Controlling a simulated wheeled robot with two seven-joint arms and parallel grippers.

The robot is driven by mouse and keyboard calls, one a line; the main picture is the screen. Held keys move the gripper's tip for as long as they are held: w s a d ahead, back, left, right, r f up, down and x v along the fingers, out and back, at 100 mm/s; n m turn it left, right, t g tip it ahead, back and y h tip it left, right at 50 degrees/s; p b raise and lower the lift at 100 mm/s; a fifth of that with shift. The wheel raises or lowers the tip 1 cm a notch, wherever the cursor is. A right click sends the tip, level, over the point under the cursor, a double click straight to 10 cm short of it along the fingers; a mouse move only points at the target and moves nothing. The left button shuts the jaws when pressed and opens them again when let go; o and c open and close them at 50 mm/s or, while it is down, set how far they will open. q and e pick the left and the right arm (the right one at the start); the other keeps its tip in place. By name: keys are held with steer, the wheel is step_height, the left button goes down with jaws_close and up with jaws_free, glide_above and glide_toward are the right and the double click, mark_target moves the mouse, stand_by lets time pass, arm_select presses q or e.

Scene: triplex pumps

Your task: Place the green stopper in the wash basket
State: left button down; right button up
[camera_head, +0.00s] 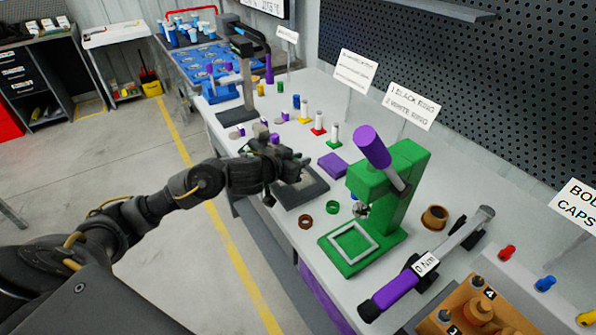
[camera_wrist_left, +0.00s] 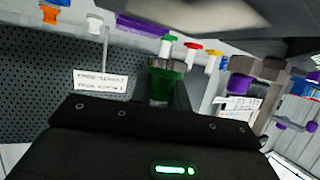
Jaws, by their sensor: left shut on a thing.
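My left gripper (camera_head: 298,168) reaches in from the left, over a dark grey square tray (camera_head: 312,191) on the white bench. In the left wrist view the gripper is shut on a green stopper (camera_wrist_left: 165,86), which sits straight ahead of the dark gripper body. The stopper is hidden by the gripper in the head view. I cannot tell for sure which container is the wash basket. My right gripper is not in view.
A green press (camera_head: 405,185) with a purple handle stands right of the gripper. A purple block (camera_head: 333,164), a brown ring (camera_head: 305,221) and a green ring (camera_head: 333,207) lie nearby. Colored-base posts (camera_head: 318,124) stand behind. Blue trays (camera_head: 205,62) fill the far table.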

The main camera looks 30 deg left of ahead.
arm_select(q)
steer(key=f, duration=0.3)
steer(key=shift+w+a+f, duration=0.1)
steer(key=shift+w+a, duration=0.1)
steer(key=shift+w, duration=0.1)
steer(key=shift+f, duration=0.2)
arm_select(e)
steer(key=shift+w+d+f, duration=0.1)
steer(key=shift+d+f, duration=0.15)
arm_select(q)
steer(key=shift+b, duration=0.3)
steer(key=shift+f, duration=0.25)
steer(key=c, duration=1.3)
jaws_free()
steer(key=shift+r, duration=0.1)
steer(key=shift+c, duration=0.2)
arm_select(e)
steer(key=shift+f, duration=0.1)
